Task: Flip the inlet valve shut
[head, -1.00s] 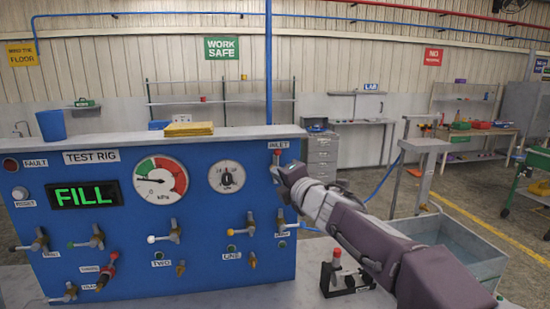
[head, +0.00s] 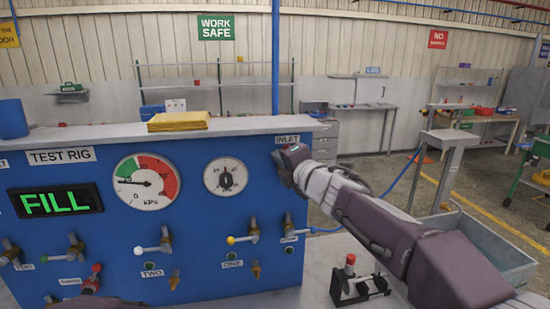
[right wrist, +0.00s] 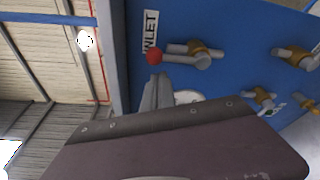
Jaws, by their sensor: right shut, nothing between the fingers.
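The inlet valve shows in the right wrist view, with a red ball knob (right wrist: 153,56) on a grey lever (right wrist: 182,60) and a brass body (right wrist: 205,49), beside the INLET label (right wrist: 150,31). In the head view the INLET label (head: 287,139) shows at the panel's top right; my right gripper hides most of the valve below it. My right gripper (head: 289,158) is shut and empty there. In the right wrist view its fingertips (right wrist: 155,86) are close to the knob and lever; I cannot tell whether they touch. My left gripper is not in view.
The blue test rig panel (head: 205,268) carries several other levers, two gauges and a lit FILL display (head: 56,201). A small stand with a red knob (head: 350,271) stands on the bench below my right arm. A grey basin (head: 475,240) is at the right.

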